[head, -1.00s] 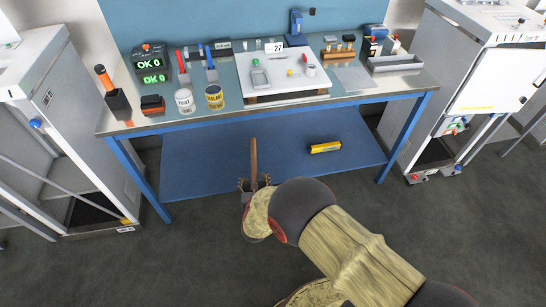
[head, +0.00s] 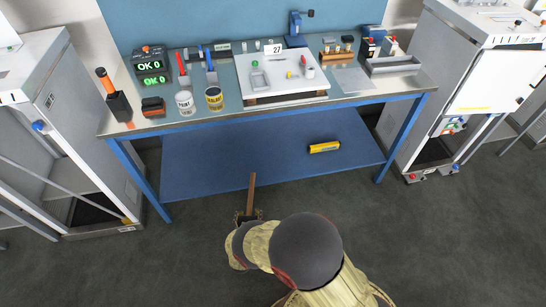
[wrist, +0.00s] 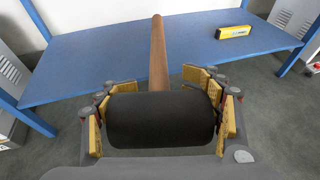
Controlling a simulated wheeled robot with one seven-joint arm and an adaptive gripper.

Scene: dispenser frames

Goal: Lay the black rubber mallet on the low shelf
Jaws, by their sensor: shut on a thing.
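The black rubber mallet has a wooden handle (head: 252,193) that points away from me toward the bench. In the wrist view its black head (wrist: 160,119) sits between the yellow-padded fingers of my gripper (wrist: 165,112), which is shut on it. The handle (wrist: 158,55) overlaps the low shelf in that view. The low shelf (head: 230,160) is a blue board under the workbench; it also shows in the wrist view (wrist: 100,65). In the head view, my gripper (head: 248,215) is in front of the shelf's front edge, with the mallet's head partly hidden by my arm.
A yellow box-like item (head: 324,147) lies on the right part of the shelf, also in the wrist view (wrist: 233,32). The shelf's left and middle are bare. Blue legs (head: 140,182) stand at its sides. The crowded worktop (head: 225,118) is above it.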

